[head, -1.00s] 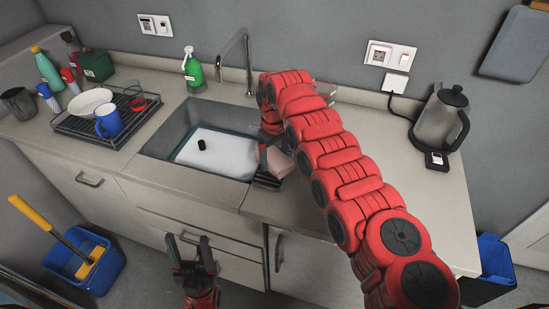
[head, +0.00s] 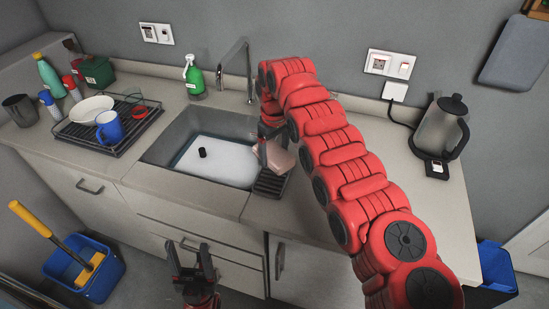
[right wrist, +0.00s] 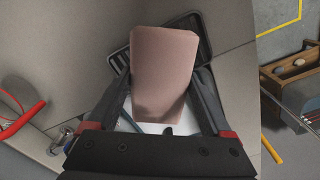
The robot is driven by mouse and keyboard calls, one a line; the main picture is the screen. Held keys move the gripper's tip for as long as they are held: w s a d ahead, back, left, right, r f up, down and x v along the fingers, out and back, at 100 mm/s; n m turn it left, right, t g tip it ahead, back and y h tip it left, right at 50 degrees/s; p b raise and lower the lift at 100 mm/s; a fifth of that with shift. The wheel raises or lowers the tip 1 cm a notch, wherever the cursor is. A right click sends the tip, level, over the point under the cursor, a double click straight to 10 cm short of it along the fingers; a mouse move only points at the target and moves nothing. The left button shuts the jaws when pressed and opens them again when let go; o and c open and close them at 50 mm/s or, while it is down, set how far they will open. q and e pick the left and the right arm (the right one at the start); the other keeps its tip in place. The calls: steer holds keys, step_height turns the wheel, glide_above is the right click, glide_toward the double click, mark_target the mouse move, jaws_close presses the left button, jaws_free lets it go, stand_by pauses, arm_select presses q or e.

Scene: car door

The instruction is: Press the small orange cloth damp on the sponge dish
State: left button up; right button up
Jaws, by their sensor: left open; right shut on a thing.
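The folded salmon-pink cloth (head: 280,158) is in my right gripper (head: 266,146). It also shows in the right wrist view as a smooth, block-like piece (right wrist: 165,75) between the two fingers. The dark slatted sponge dish (head: 271,184) lies on the counter beside the sink's right edge. The cloth is just above the dish and looks clear of it. In the right wrist view the dish (right wrist: 198,24) is partly hidden behind the cloth. My left gripper (head: 190,258) is open and empty, low in front of the cabinets.
The sink (head: 225,165) holds whitish water and a small dark object. The faucet (head: 246,75) stands behind it. A dish rack (head: 120,145) with dishes is at left, a kettle (head: 440,125) at right.

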steer(key=shift+r+p, duration=0.95)
steer(key=shift+r, duration=1.5)
steer(key=shift+f, duration=0.1)
